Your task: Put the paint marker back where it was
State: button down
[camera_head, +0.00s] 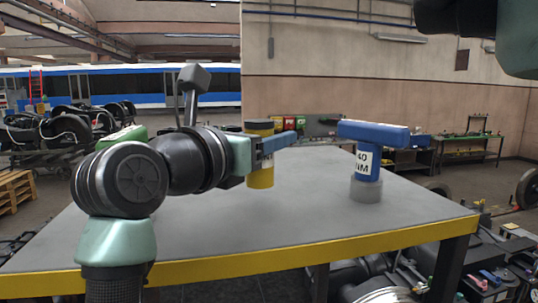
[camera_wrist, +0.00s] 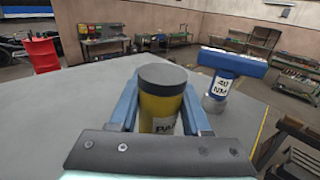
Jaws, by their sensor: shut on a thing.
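The paint marker (camera_head: 261,178) is a yellow cylinder with a dark cap. It stands upright over the grey table, left of the blue tool in the head view. In the wrist view the marker (camera_wrist: 160,103) sits between the two blue fingers, and part of a dark-lettered label shows. My gripper (camera_head: 272,146) is shut on the marker, with a finger on either side in the wrist view (camera_wrist: 160,118). I cannot tell whether the marker's base touches the table. My finger covers part of it in the head view.
A blue T-shaped tool marked 40 NM (camera_head: 367,162) stands on a grey round base to the right of the marker. The grey table (camera_head: 300,225) has a yellow front edge and is clear around them. A green object (camera_head: 122,137) shows behind my arm at left.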

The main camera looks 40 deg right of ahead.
aim_at(262, 178)
jog(key=shift+s+f+p, duration=0.25)
jog(key=shift+f+p, duration=0.45)
jog(key=shift+f, duration=0.55)
jog(key=shift+w+f, duration=0.15)
jog(key=shift+f, duration=0.3)
jog(key=shift+f, duration=0.2)
jog(key=shift+c, duration=1.8)
grip_release()
jog(key=shift+r, duration=0.1)
